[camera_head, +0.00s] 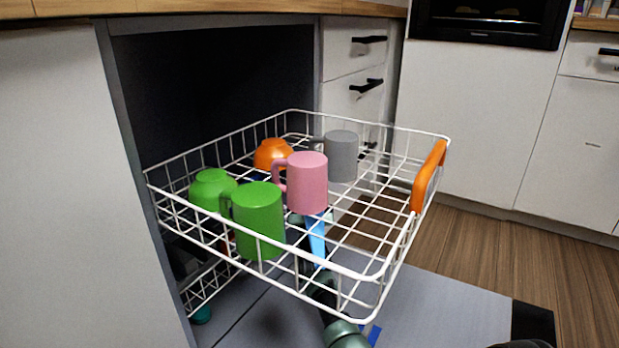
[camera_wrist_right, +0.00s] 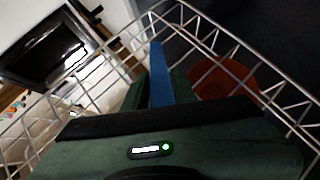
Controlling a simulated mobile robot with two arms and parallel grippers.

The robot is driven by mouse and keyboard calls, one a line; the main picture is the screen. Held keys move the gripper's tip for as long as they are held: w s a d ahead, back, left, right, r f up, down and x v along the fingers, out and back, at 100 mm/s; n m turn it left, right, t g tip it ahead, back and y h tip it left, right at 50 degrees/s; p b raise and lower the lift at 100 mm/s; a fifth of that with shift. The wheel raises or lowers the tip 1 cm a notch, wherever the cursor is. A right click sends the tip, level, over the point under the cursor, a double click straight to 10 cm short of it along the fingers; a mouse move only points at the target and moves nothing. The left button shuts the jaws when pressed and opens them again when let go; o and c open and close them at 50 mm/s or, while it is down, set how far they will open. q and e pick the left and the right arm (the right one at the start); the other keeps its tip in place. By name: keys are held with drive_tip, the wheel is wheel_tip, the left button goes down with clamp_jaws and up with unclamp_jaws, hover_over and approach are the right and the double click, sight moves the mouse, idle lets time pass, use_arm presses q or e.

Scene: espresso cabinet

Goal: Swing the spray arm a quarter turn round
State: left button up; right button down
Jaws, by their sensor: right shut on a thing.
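The blue spray arm (camera_head: 316,240) shows through the wires under the upper rack (camera_head: 372,285) in the head view. In the right wrist view the spray arm (camera_wrist_right: 159,72) is a straight blue bar running away between the two green fingers. My right gripper (camera_wrist_right: 158,92) is shut on it. My right forearm reaches up from below the rack in the head view, and the rack and mugs partly hide the hand. The spray arm's far end and its mount are hidden. My left gripper is not in view.
The pulled-out rack carries a green mug (camera_head: 259,222), a pink mug (camera_head: 308,183), a grey mug (camera_head: 342,156), a green bowl (camera_head: 211,189) and an orange bowl (camera_head: 272,153). Its orange handle (camera_head: 428,177) is on the right. A lower rack (camera_head: 205,287) sits beneath. The open door lies below.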

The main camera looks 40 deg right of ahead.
drive_tip(key=w+a+n+t+y, duration=0.1)
drive_tip(key=a+n+y, duration=0.4)
drive_tip(key=y, duration=0.7)
drive_tip(key=w+a+n+t+y, duration=0.1)
drive_tip(key=a+n+t+y, duration=0.3)
drive_tip(key=y, duration=0.8)
drive_tip(key=shift+w+a+n, duration=0.2)
drive_tip(key=shift+a+n, duration=0.8)
drive_tip(key=shift+a, duration=0.55)
drive_tip(key=c, duration=1.1)
unclamp_jaws()
drive_tip(key=shift+c, duration=0.2)
